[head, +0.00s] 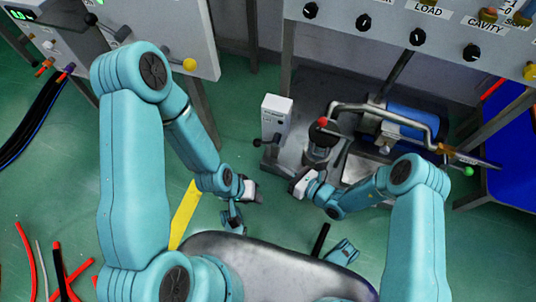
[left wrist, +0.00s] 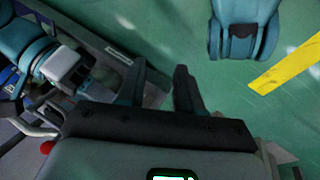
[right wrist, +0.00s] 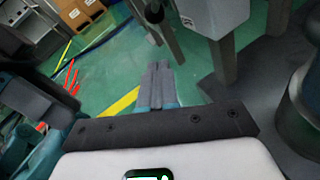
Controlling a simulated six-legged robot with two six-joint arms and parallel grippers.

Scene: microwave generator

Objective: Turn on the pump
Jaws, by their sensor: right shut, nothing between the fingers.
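The pump (head: 408,122) is a blue cylinder with grey pipes on a metal base at the right of the head view. A white control box (head: 277,116) stands left of it, with a small black-tipped lever (head: 258,142) low on its side. The pipework carries a red knob (head: 322,121) and a green knob (head: 468,171). My right gripper (head: 297,183) is below the box, apart from it; its fingers (right wrist: 160,85) are together and empty in the right wrist view. My left gripper (head: 250,190) is left of it; its fingers (left wrist: 162,85) are apart and empty.
Grey panels with knobs (head: 417,37) stand at the back, and another cabinet (head: 170,35) at upper left. A blue bin (head: 515,150) is at the right. Red and black cables (head: 28,255) lie on the floor at left. Green floor is clear left of the control box.

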